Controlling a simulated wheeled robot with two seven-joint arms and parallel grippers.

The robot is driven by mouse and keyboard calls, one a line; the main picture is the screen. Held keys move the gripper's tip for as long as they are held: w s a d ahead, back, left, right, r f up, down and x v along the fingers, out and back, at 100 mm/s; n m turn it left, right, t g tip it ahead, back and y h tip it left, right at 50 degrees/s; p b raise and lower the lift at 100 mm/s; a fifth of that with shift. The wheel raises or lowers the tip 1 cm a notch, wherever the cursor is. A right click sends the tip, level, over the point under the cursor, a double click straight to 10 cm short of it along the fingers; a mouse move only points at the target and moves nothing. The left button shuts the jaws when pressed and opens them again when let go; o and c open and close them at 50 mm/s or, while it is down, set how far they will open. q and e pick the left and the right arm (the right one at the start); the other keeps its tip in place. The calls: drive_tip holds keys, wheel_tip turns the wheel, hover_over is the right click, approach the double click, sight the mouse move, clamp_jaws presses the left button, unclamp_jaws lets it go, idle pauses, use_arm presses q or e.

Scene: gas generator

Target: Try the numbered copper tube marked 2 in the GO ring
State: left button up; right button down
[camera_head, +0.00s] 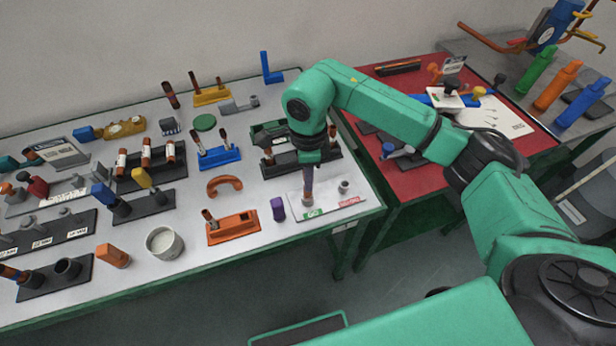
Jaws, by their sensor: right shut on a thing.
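My right gripper (309,165) points straight down over the left half of the white gauge board (352,205). It is shut on a copper tube (308,183), held upright. The tube's lower end is at the GO ring, just behind the green GO label (312,212). I cannot tell whether it is inside the ring or just above it, and no number is readable on it. The other ring (344,187) stands empty to the right, behind the red label (349,202). My left gripper is not in view.
A purple block (278,208) stands just left of the board. An orange stand (233,227), a blue stand (219,157) and a black rack with labelled copper tubes (148,175) lie farther left. A black stand (325,162) is close behind the gripper. The red table (413,170) adjoins at right.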

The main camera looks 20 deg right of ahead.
drive_tip(key=shift+r, duration=0.45)
drive_tip(key=shift+r, duration=0.1)
drive_tip(key=shift+r+p, duration=1.15)
drive_tip(key=shift+r, duration=0.8)
drive_tip(key=shift+f, duration=0.1)
